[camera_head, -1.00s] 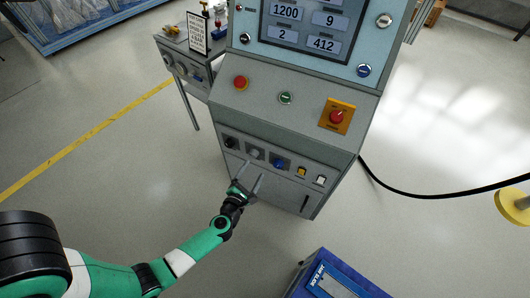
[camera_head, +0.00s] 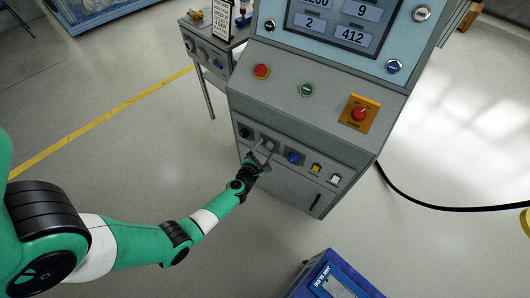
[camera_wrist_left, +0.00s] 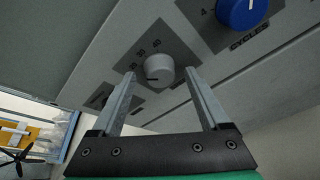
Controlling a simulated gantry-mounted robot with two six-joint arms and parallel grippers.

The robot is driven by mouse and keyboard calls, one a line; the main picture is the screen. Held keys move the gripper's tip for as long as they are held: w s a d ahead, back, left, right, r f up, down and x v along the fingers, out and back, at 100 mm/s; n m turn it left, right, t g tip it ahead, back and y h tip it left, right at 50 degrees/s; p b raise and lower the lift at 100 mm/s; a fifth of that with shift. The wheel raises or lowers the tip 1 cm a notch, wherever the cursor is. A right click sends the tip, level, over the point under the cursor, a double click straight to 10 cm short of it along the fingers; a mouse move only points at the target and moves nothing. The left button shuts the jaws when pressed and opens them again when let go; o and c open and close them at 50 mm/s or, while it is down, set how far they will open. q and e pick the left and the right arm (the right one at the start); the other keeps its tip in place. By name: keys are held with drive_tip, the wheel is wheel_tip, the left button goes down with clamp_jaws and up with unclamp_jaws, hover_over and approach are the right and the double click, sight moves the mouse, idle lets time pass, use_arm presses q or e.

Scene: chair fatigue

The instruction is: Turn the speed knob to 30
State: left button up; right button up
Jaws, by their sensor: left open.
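The pale grey knob (camera_wrist_left: 159,68) on a dark square plate shows in the left wrist view, with a scale reading 20, 30 and 40 around it. I take it for the speed knob; its name label is not visible and its pointer is too unclear to read. It shows small in the head view (camera_head: 269,145) on the machine's lower front panel. My left gripper (camera_wrist_left: 160,74) is open, with one finger on each side of the knob; I cannot tell whether they touch it. In the head view the left gripper (camera_head: 264,155) is at the panel. My right gripper is not in view.
A blue cycles knob (camera_wrist_left: 242,11) is right of the grey knob. A black knob (camera_head: 246,132) is to its left. Yellow (camera_head: 315,168) and white (camera_head: 336,179) switches are further right. Above are a red button (camera_head: 261,71), a green button (camera_head: 306,90) and a red switch (camera_head: 359,115).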

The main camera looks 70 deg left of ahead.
use_arm(q)
drive_tip(key=shift+w+a, duration=0.1)
drive_tip(key=shift+w, duration=0.05)
clamp_jaws()
idle(0.4)
drive_tip(key=m, duration=0.1)
drive_tip(key=m+y+b, duration=0.1)
drive_tip(key=shift+d+f+m, duration=0.15)
drive_tip(key=shift+d+m, duration=0.05)
drive_tip(key=shift+m, duration=0.2)
drive_tip(key=shift+w+f+m+y+b, duration=0.1)
drive_tip(key=shift+m+y+b, duration=0.75)
drive_tip(key=shift+m, duration=0.75)
